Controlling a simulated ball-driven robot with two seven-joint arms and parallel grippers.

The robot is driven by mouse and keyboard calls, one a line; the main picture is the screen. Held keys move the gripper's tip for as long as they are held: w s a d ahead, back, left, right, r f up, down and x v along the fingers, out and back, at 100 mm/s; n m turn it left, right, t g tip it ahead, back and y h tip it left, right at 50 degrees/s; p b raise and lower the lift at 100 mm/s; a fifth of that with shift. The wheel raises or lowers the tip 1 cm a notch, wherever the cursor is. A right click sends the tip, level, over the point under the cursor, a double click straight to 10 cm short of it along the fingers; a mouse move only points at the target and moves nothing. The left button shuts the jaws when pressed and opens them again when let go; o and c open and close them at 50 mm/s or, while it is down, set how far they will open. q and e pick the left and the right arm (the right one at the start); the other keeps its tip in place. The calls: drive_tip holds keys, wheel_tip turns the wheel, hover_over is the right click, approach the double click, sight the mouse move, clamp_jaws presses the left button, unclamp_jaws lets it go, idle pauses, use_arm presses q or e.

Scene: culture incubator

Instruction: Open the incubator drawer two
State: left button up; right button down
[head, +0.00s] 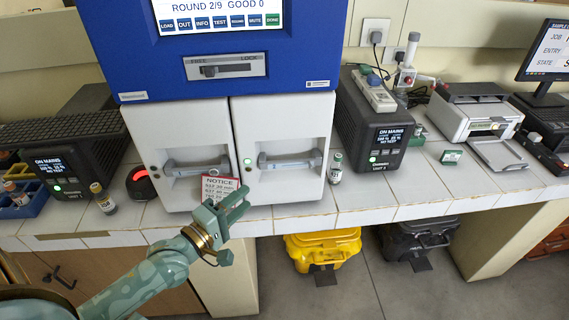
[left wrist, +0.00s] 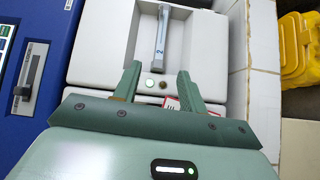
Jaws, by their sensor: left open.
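The blue-topped incubator (head: 222,40) has two pale drawers side by side. The right drawer (head: 283,120) has a grey bar handle (head: 290,162), marked 2 in the left wrist view (left wrist: 162,40). A small green light (head: 248,162) shows at its left. Both drawer fronts look shut. The left drawer (head: 180,130) has a similar handle (head: 197,166). My left gripper (head: 244,199) is open and empty, in front of and below the right drawer's handle, apart from it. In the left wrist view its fingers (left wrist: 158,76) point toward that handle. My right gripper is not in view.
A NOTICE card (head: 219,190) stands close by my left gripper. A FREE/LOCK slider (head: 209,71) sits toward FREE. Vials stand at the left (head: 103,198) and right (head: 336,168) of the incubator. A yellow case (head: 323,247) is below the counter (head: 380,205).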

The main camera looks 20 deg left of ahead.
sight(283, 166)
use_arm(q)
drive_tip(key=shift+n, duration=0.3)
drive_tip(key=b+x, duration=0.2)
drive_tip(key=x, duration=1.4)
drive_tip(key=shift+w+a+f, duration=0.1)
drive_tip(key=shift+w, duration=0.1)
clamp_jaws()
